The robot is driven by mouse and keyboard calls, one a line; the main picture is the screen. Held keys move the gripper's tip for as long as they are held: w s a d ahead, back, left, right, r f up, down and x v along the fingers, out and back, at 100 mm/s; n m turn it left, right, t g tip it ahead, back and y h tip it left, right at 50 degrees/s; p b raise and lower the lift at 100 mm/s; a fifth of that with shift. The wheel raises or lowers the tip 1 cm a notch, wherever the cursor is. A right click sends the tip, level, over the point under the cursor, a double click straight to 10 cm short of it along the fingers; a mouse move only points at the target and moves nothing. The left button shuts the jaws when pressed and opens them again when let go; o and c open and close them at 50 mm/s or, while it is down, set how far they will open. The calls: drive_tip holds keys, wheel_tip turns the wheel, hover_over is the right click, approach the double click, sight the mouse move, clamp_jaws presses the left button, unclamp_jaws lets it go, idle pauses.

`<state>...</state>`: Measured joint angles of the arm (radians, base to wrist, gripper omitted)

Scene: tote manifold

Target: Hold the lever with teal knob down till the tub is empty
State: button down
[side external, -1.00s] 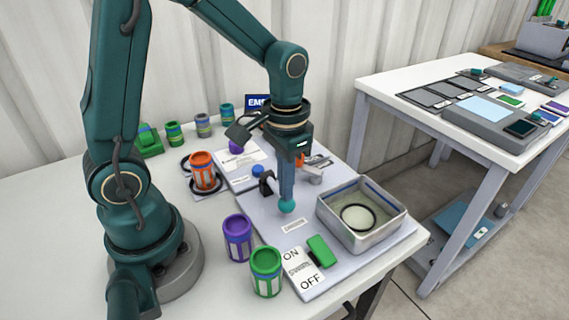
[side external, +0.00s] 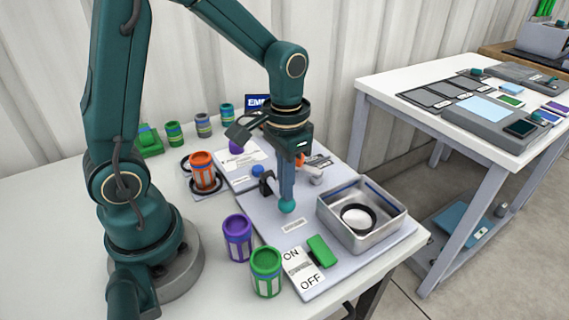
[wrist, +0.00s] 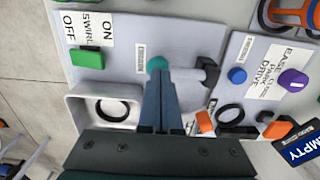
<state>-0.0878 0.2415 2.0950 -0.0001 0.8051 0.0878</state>
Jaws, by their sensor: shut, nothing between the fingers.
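The teal knob (side external: 287,206) sits at the end of its lever, over the grey panel (side external: 262,215). My gripper (side external: 287,194) is shut and empty, pointing down with its fingertips at the knob, apparently touching it. The metal tub (side external: 390,226) stands right of the knob. Its floor shows a dark ring around a white disc, with no clear liquid surface visible.
A green switch (side external: 320,250) with ON and OFF labels is at the panel's front. A blue button (side external: 257,170) and a purple knob (wrist: 293,80) are behind.

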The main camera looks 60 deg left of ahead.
drive_tip(key=shift+r, duration=2.75)
drive_tip(key=shift+r, duration=0.3)
drive_tip(key=s+d+r+t, duration=0.2)
drive_tip(key=s+r+t, duration=0.1)
drive_tip(key=s+t, duration=0.2)
drive_tip(key=shift+s+r+t, duration=0.3)
drive_tip(key=shift+s+r, duration=0.05)
drive_tip(key=shift+s, duration=1)
